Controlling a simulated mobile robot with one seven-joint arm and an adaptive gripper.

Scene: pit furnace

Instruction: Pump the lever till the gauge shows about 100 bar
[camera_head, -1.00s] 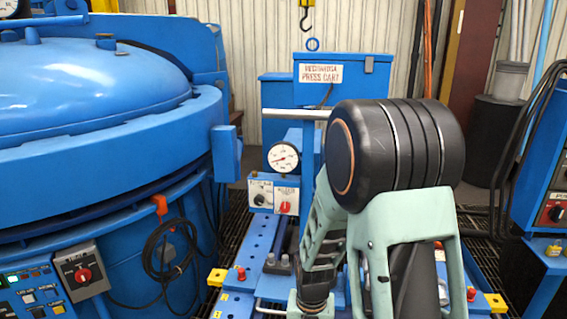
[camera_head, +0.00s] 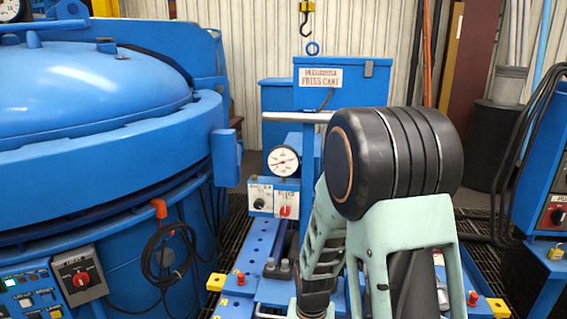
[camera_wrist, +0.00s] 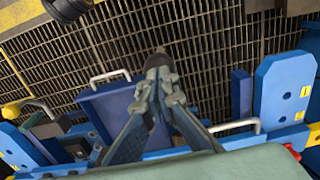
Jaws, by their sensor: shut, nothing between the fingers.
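The round white pressure gauge (camera_head: 283,162) stands on the blue press cart, left of my arm in the head view. Its needle shows, but the scale is too small to read. In the wrist view my gripper (camera_wrist: 159,74) is shut and empty, with its fingertips together. A dark cylindrical piece with a paler end (camera_wrist: 163,57) shows right at the fingertips; it may be the lever's end. I cannot tell whether the fingers touch it. In the head view my arm hides the gripper and any lever there.
A panel with two knobs (camera_head: 273,198) sits below the gauge. A horizontal silver bar (camera_head: 290,116) crosses the cart behind my arm. A large blue furnace (camera_head: 90,140) fills the left. A blue cabinet (camera_head: 540,190) with cables stands at right. Grating (camera_wrist: 215,45) covers the floor.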

